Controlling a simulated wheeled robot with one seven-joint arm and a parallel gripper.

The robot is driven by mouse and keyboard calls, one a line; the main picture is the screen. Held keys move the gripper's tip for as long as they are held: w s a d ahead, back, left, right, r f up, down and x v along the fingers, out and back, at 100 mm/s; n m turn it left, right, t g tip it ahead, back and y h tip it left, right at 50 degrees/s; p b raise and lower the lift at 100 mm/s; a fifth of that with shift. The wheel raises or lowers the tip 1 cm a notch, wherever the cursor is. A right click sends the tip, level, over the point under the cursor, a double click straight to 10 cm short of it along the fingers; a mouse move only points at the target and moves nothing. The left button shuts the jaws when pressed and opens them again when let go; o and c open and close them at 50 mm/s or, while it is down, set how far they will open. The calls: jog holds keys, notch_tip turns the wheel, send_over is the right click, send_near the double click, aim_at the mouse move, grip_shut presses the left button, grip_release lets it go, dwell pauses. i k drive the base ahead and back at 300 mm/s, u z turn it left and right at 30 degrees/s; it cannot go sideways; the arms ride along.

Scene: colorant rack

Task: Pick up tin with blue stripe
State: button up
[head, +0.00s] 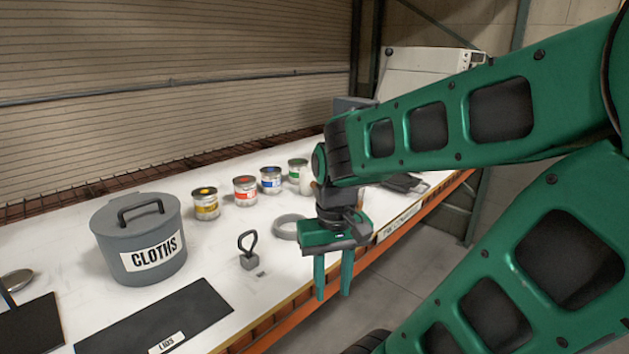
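The tin with the blue stripe (271,180) stands upright on the white shelf top. It is in a row of tins, between the red-striped tin (245,191) on its left and the green-striped tin (298,170) on its right. A yellow-striped tin (206,204) stands at the left end of the row. My gripper (333,296) points down with its two green fingers apart and nothing between them. It is in front of the shelf's orange front edge, right of and nearer than the blue-striped tin, well apart from it.
A grey lidded bin marked CLOTHS (137,240) stands at left. A grey ring (289,227) and a small weight with a loop handle (249,252) lie between the tins and the front edge. A dark mat marked LIDS (155,318) lies in front. My arm hides part of the right side.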

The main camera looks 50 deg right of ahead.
aim_at(271, 183)
jog(key=z, duration=1.75)
jog(key=i, duration=1.05)
